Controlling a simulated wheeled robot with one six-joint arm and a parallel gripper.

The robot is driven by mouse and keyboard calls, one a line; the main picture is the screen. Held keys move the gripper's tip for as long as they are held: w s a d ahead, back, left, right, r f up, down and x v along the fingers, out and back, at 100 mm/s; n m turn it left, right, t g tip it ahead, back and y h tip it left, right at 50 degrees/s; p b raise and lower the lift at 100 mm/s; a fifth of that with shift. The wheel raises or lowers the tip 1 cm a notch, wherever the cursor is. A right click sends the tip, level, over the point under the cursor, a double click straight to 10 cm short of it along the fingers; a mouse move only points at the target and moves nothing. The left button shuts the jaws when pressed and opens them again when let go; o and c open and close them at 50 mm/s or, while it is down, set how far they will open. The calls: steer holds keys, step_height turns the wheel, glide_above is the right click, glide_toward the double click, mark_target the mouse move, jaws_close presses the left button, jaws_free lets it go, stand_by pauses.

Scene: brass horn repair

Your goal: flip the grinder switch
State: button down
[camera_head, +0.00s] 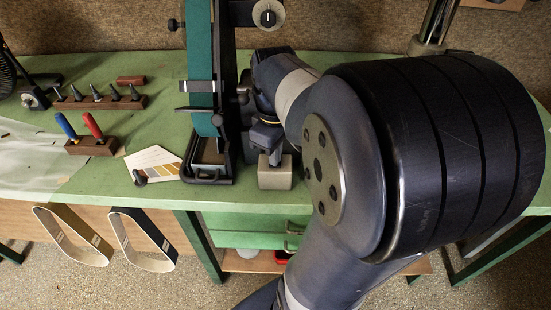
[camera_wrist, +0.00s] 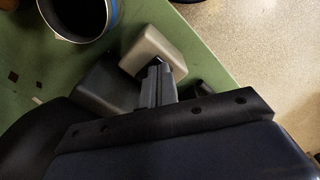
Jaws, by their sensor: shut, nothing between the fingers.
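The belt grinder (camera_head: 200,55) with its green belt stands upright on the bench, left of my arm. A pale grey box (camera_head: 275,174) sits at the bench's front edge, just right of the grinder's black base. It also shows in the wrist view (camera_wrist: 153,48). My gripper (camera_head: 273,157) is shut and empty, pointing down at this box. In the wrist view its fingertips (camera_wrist: 160,72) overlap the box's near edge; I cannot tell if they touch. No switch lever can be made out; the fingers cover part of the box. A dial (camera_head: 268,14) sits at the grinder's upper right.
Left on the green bench (camera_head: 100,192) are a wooden rack (camera_head: 100,102), a holder with blue and red handles (camera_head: 92,147) and a card (camera_head: 155,162). Two belts (camera_head: 143,240) hang from the front edge.

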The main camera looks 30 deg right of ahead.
steer(key=shift+f, duration=0.3)
steer(key=shift+r, duration=0.15)
step_height(320, 180, up, 7)
steer(key=p, duration=0.6)
steer(key=shift+f, duration=0.25)
